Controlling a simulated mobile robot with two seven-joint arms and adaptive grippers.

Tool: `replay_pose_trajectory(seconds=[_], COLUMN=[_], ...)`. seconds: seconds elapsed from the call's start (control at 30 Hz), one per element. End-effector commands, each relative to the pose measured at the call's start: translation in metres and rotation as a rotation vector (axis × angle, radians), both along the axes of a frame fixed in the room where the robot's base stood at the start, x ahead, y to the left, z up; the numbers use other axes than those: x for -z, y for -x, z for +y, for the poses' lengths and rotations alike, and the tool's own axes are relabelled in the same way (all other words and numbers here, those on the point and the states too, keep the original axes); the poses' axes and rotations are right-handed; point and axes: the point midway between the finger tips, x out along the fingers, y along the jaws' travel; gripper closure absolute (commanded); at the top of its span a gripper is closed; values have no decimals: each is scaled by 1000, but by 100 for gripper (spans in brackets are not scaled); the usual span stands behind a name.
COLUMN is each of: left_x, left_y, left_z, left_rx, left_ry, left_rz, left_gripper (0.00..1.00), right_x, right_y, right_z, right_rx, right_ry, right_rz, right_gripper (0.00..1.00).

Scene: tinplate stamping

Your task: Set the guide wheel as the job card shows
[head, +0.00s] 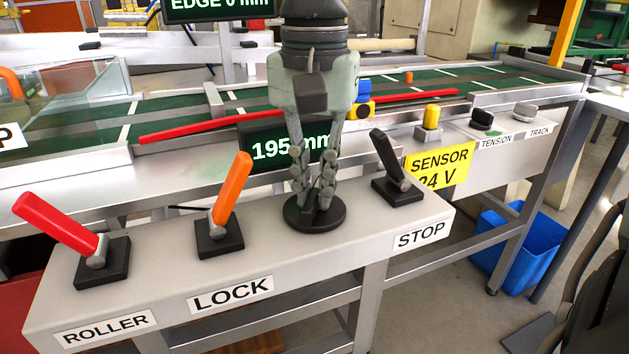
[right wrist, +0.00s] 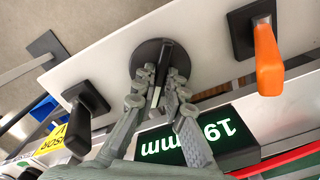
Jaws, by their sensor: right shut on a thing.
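The guide wheel (head: 327,221) is a round black disc on the light grey panel, between the orange LOCK lever and the black STOP lever. My right gripper (head: 312,200) points down over it, its fingers shut on the wheel's raised black grip. In the right wrist view the wheel (right wrist: 147,52) shows beneath the fingertips of the gripper (right wrist: 160,95), with a light line along the grip. The dark display (head: 262,147) behind reads 195 mm, partly covered by my fingers. No job card can be made out. My left gripper is not in view.
The orange LOCK lever (head: 231,189) and black STOP lever (head: 387,155) stand close on either side. The red ROLLER lever (head: 55,223) leans left.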

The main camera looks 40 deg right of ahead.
Motion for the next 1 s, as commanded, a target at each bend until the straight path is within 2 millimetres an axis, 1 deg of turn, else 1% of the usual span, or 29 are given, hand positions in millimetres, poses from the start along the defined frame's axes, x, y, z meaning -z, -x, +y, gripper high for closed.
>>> replay_pose_trajectory(seconds=[0.2, 0.6, 0.63, 0.77, 1.0], left_x=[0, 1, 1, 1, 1], left_y=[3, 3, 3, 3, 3], left_z=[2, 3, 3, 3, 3], left_rx=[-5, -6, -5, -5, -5], left_ry=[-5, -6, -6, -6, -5], left_rz=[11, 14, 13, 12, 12], left_gripper=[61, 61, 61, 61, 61], right_x=[-1, -1, -1, 0, 0], right_y=[0, 0, 0, 0, 0], right_z=[0, 0, 0, 0, 0], right_rx=[-35, -39, -39, -39, -38], right_ry=[-1, -1, -1, -1, 0], right_rz=[-2, -2, -2, -1, 0], right_gripper=[100, 100, 85, 69, 68])
